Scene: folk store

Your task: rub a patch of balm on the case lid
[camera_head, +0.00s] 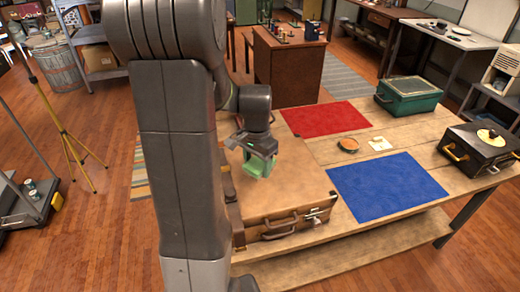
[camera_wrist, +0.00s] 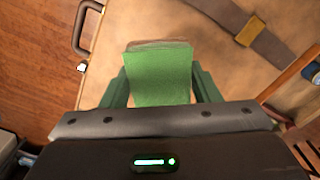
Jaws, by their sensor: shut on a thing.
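A tan-brown case (camera_head: 290,190) lies flat and closed on the wooden table, with a dark handle and metal fittings on its front side. Its lid (camera_wrist: 240,80) fills much of the wrist view, with a brown strap and a brass-coloured piece. My gripper (camera_head: 259,165) is over the lid, shut on a green block (camera_wrist: 158,78) like a sponge or pad. The block's far end shows a thin pale brown layer. I cannot tell whether the block touches the lid. No patch of balm is distinguishable on the visible lid. A small round dish or tin (camera_head: 348,146) with orange-brown contents stands beyond the case.
A red mat (camera_head: 326,119) and a blue mat (camera_head: 388,187) lie flat. My arm hides the case's left part.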

